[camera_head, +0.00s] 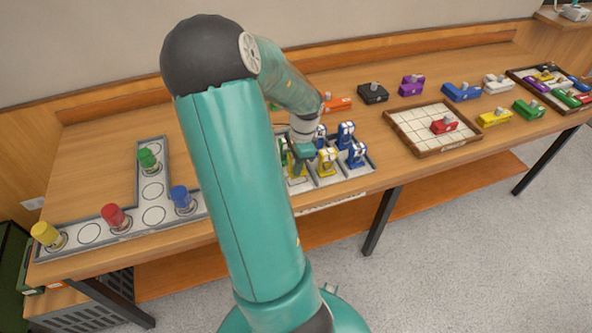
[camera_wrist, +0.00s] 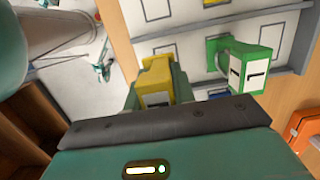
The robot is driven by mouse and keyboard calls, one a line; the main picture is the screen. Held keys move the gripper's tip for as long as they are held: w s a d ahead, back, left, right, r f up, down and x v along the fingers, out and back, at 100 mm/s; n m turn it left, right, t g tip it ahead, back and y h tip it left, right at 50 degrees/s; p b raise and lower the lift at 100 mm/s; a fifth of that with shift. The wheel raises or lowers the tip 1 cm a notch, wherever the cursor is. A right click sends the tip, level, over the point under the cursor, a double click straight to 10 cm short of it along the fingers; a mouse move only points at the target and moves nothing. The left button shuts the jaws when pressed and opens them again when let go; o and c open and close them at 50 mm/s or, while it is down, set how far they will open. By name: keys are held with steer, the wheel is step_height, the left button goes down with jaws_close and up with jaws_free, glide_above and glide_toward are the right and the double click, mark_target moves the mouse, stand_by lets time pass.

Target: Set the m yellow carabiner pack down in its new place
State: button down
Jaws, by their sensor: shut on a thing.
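My gripper (camera_wrist: 158,92) is shut on a yellow carabiner pack (camera_wrist: 156,76) with a white label, seen between its two teal fingers in the wrist view. In the head view my gripper (camera_head: 303,160) is low over the left part of a grey-walled sorting tray (camera_head: 345,180). My arm hides much of that area, and I cannot tell whether the held pack touches the tray floor. A green pack (camera_wrist: 240,65) stands to the right of the held pack in the wrist view. Another yellow pack (camera_head: 327,161) and blue packs (camera_head: 357,155) stand in the tray.
Left of my arm is a grey-edged board with circles (camera_head: 153,215) holding coloured knobbed pieces. Right of the tray is a wooden-framed grid tray (camera_head: 408,130) with a red piece (camera_head: 444,125). Several loose coloured pieces lie farther back, and a filled tray (camera_head: 560,85) is far right.

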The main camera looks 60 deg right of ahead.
steer(key=shift+w+d+f, duration=0.1)
steer(key=shift+d+f, duration=0.25)
steer(key=shift+f, duration=0.1)
steer(key=shift+d+f, duration=0.1)
steer(key=shift+f, duration=1.55)
steer(key=shift+f, duration=0.15)
steer(key=c, duration=1.2)
jaws_free()
steer(key=shift+w, duration=0.1)
steer(key=shift+o, duration=0.2)
steer(key=r, duration=0.4)
steer(key=s+d+r, duration=0.1)
steer(key=r, duration=0.7)
steer(key=shift+s+d+r, duration=0.1)
steer(key=shift+s+d, duration=0.05)
